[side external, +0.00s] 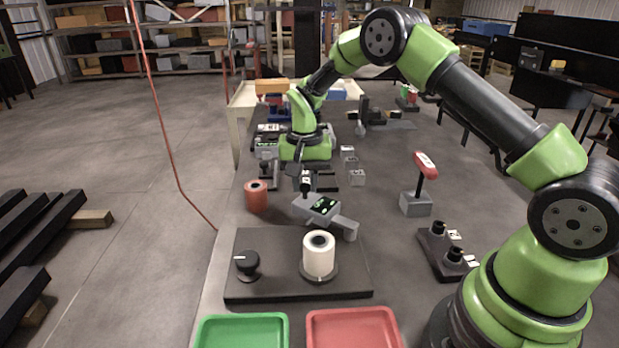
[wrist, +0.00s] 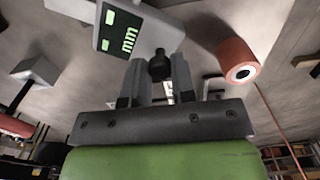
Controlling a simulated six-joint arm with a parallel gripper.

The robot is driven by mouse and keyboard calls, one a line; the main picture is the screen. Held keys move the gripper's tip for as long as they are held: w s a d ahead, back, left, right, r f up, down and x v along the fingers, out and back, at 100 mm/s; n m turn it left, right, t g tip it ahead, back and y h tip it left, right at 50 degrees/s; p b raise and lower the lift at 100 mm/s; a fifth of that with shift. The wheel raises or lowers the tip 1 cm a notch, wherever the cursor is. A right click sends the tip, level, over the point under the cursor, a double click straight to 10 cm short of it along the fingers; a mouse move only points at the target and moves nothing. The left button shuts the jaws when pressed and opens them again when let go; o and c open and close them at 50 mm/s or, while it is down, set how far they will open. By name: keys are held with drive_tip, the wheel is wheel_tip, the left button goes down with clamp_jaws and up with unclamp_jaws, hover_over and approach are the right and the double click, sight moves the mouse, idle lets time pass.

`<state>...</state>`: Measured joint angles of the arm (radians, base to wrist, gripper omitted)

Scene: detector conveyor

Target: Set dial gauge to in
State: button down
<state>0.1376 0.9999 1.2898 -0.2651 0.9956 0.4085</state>
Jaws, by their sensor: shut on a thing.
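The dial gauge (side external: 323,208) is a grey body with a dark display, lying on the table below my gripper. Its display (wrist: 122,38) shows "mm" in green in the wrist view. My gripper (side external: 305,182) is shut on a small black knob (wrist: 160,65) at the edge of the gauge. In the wrist view, the two grey fingers (wrist: 160,78) stand on either side of this knob. The knob's faces against the fingers are hidden.
An orange roll (side external: 256,197) stands left of the gauge, and a black plate (side external: 285,284) with a dial and white roll lies in front. A red-handled lever (side external: 426,165) on a grey block stands to the right. Green (side external: 243,318) and red (side external: 350,314) trays are at the front.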

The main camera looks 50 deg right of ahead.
drive_tip(key=a+n, duration=0.3)
drive_tip(key=shift+s+a, duration=0.15)
drive_tip(key=shift+s, duration=0.25)
drive_tip(key=shift+s+a+n, duration=0.55)
drive_tip(key=shift+a+n, duration=0.25)
drive_tip(key=shift+n, duration=0.35)
drive_tip(key=shift+s+a+n, duration=0.55)
drive_tip(key=shift+a+n, duration=0.2)
drive_tip(key=shift+n, duration=0.4)
drive_tip(key=c, duration=0.9)
unclamp_jaws()
drive_tip(key=shift+c, duration=0.2)
drive_tip(key=shift+r, duration=0.1)
wheel_tip(320, 180, up, 10)
